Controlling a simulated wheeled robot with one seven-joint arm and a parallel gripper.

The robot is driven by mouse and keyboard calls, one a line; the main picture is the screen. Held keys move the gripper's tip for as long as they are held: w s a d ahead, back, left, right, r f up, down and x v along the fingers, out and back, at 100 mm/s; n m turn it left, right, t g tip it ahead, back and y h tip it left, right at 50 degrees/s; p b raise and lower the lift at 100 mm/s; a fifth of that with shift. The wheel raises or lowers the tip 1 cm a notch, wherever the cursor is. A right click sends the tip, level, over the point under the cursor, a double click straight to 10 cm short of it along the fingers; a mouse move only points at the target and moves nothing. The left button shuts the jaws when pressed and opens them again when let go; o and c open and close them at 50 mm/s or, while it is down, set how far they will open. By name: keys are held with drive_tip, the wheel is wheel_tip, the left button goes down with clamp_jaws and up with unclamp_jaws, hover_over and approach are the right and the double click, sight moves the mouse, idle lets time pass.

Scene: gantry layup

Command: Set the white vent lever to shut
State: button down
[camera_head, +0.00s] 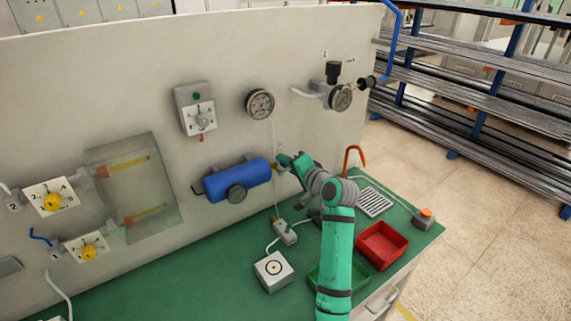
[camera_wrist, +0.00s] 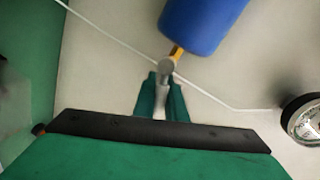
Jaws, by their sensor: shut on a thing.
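In the wrist view, a short brass-coloured stub (camera_wrist: 176,52) comes out of the end of the blue tank (camera_wrist: 203,22) and meets a pale round valve end (camera_wrist: 166,68). The white vent lever (camera_wrist: 160,104) runs from it down between my green fingers. My gripper (camera_wrist: 161,88) is shut on the lever. In the head view my gripper (camera_head: 281,161) is at the right end of the blue tank (camera_head: 238,180), in front of the panel. The lever is too small and covered there to tell its angle, and I see no shut mark.
A gauge (camera_head: 260,103) and a white dial box (camera_head: 195,110) are on the panel above. A gauge also shows at right in the wrist view (camera_wrist: 304,120). On the green bench are a white box (camera_head: 273,271), a red tray (camera_head: 382,246) and an orange hook (camera_head: 353,155).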

drive_tip(key=r+n, duration=0.1)
drive_tip(key=n, duration=0.1)
drive_tip(key=r+n+t+h, duration=0.1)
drive_tip(key=n, duration=0.1)
drive_tip(key=shift+s+a, duration=0.15)
drive_tip(key=n, duration=0.2)
drive_tip(key=a+r+n+t, duration=0.1)
drive_tip(key=n, duration=0.1)
drive_tip(key=shift+s+a+h, duration=0.1)
drive_tip(key=shift+s+h, duration=0.15)
drive_tip(key=shift+h, duration=0.05)
drive_tip(key=shift+s+a+r+n+t, duration=0.15)
drive_tip(key=shift+s+n+t, duration=0.15)
drive_tip(key=shift+n, duration=0.65)
drive_tip(key=shift+s+a+r+n+t, duration=0.15)
drive_tip(key=shift+n+t, duration=0.15)
drive_tip(key=shift+n, duration=0.65)
drive_tip(key=shift+f, duration=0.1)
drive_tip(key=shift+s+a, duration=0.15)
drive_tip(key=shift+a, duration=0.05)
drive_tip(key=c, duration=1.8)
unclamp_jaws()
drive_tip(key=shift+a, duration=0.1)
